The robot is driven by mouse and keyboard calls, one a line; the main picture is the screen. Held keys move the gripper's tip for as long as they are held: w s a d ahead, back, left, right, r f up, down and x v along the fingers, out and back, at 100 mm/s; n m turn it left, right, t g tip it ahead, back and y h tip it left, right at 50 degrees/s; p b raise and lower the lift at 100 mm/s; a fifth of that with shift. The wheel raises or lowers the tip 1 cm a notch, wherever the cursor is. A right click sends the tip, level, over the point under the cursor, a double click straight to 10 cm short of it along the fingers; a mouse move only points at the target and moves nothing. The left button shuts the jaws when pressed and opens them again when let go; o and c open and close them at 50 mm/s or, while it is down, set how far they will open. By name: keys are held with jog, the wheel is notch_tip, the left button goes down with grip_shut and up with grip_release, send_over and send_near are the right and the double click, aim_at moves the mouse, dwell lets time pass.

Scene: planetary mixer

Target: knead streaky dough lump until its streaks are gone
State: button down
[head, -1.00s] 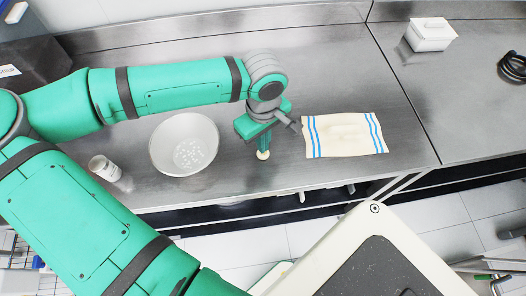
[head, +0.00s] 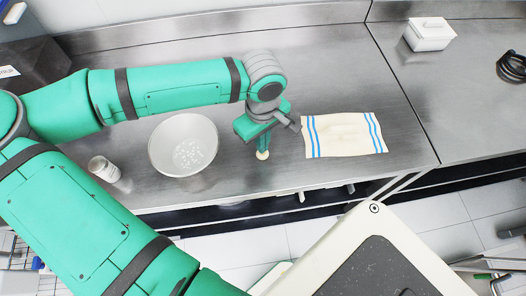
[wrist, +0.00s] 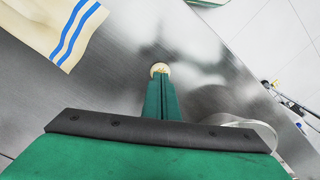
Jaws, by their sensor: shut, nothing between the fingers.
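The dough lump (head: 262,155) is small, pale and round. It lies on the steel worktop near its front edge. In the wrist view the lump (wrist: 159,68) shows just beyond my fingertips and is partly covered by them. My gripper (head: 262,149) points down at the lump with its green fingers together. In the wrist view my gripper (wrist: 160,84) is shut, with its tips over or against the lump; I cannot tell whether they press on it. Streaks on the lump are too small to make out.
A bowl (head: 160,148) with pale bits inside stands left of my gripper. A small jar (head: 103,168) is farther left. A cream cloth with blue stripes (head: 345,140) lies to the right. A white lidded box (head: 430,35) stands at the back right. The worktop (head: 330,70) behind is clear.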

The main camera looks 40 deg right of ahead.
jog(key=shift+a+f, duration=0.1)
jog(key=shift+f, duration=0.6)
dwell(1.2)
jog(key=shift+r, duration=0.1)
jog(key=shift+r, duration=0.75)
jog(key=shift+f, duration=0.5)
jog(key=shift+f, duration=0.35)
dwell(1.2)
jog(key=shift+r, duration=0.1)
jog(key=shift+r, duration=0.75)
jog(key=shift+r, duration=0.1)
